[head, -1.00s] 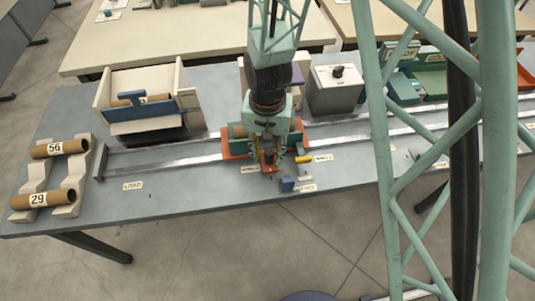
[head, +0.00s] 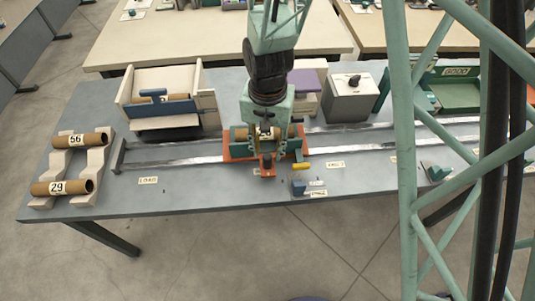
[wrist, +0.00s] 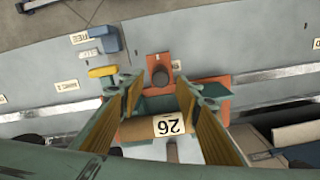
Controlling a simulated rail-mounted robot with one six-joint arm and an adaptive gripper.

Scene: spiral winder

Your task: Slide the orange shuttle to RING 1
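The orange shuttle (head: 232,152) sits on the rails near the middle of the table, with teal parts and a brown tube labelled 26 (wrist: 167,127) on it. A dark round knob (wrist: 160,76) stands on its front part. My gripper (wrist: 159,90) is low over the shuttle, its yellow-padded fingers spread on either side of the knob with gaps, holding nothing visible. In the head view my wrist hides much of the shuttle. A small label (head: 335,163) on the table right of the shuttle seems to read RING; its number is unclear. Another label below the shuttle is partly covered.
Tubes 56 (head: 80,141) and 29 (head: 62,187) lie on a stand at the left. A LOAD label (head: 148,180) is by the left rail end. A grey box (head: 352,98) stands behind the rails. A yellow piece (head: 302,166) and blue block (head: 298,188) are beside the shuttle.

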